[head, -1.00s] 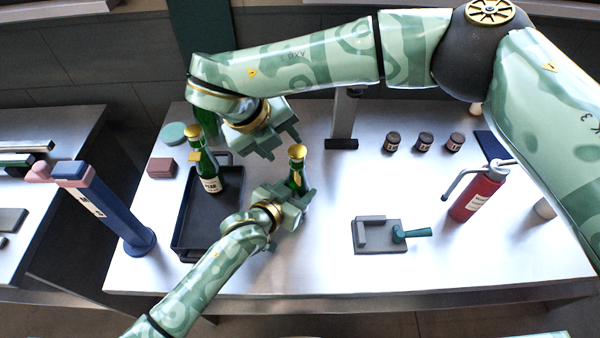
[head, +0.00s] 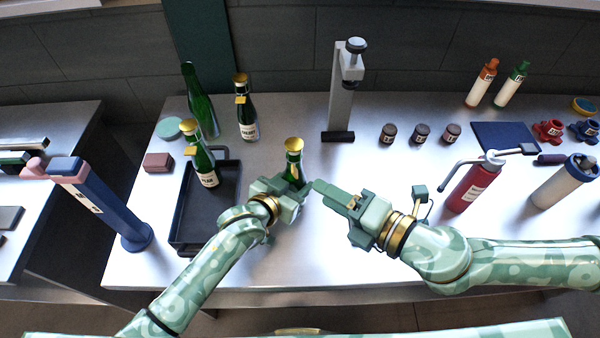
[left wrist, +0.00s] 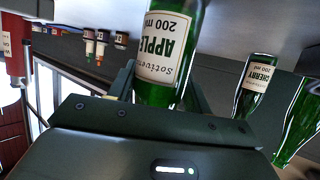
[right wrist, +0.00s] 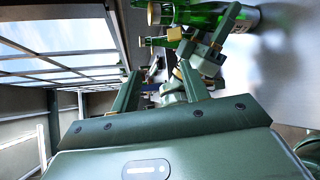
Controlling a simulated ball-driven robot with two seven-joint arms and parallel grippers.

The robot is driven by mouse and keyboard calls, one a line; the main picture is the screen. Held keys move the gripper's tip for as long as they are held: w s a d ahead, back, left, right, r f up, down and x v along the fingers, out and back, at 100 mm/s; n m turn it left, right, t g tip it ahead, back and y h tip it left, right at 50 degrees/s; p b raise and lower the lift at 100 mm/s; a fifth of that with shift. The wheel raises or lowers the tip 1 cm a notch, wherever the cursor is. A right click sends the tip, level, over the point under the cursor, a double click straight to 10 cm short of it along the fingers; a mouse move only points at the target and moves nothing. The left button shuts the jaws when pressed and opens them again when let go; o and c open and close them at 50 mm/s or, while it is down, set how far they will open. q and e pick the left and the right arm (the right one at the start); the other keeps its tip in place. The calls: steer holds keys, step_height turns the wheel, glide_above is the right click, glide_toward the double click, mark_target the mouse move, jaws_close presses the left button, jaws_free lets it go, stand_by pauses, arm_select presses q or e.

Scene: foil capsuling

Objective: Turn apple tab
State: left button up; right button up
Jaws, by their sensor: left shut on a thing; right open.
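The apple bottle (head: 293,163) is green with a gold top and stands upright at the table's middle. Its label, reading APPLE 200 ml, faces the left wrist camera (left wrist: 163,58). My left gripper (head: 297,195) is shut around the bottle's body. My right gripper (head: 318,187) is open and empty, just right of the bottle and pointing left at it, apart from it as far as I can tell. In the right wrist view my left gripper (right wrist: 212,50) appears ahead, beyond my right fingers.
A pear bottle (head: 203,163) stands at the black tray (head: 178,238). A cherry bottle (head: 246,118) and a bare green bottle (head: 201,108) stand behind. A grey press (head: 341,100), several small dark jars (head: 421,133) and a red extinguisher-like bottle (head: 470,187) lie beyond my right arm.

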mark_target(296, 173)
steer(key=shift+m+t+h, duration=0.3)
steer(key=shift+m+h, duration=0.2)
steer(key=shift+h, duration=0.3)
steer(key=x, duration=0.3)
steer(key=d+f+x, duration=0.1)
steer(key=x, duration=0.6)
steer(key=shift+w+f, duration=0.4)
steer(key=shift+w, duration=0.05)
jaws_close()
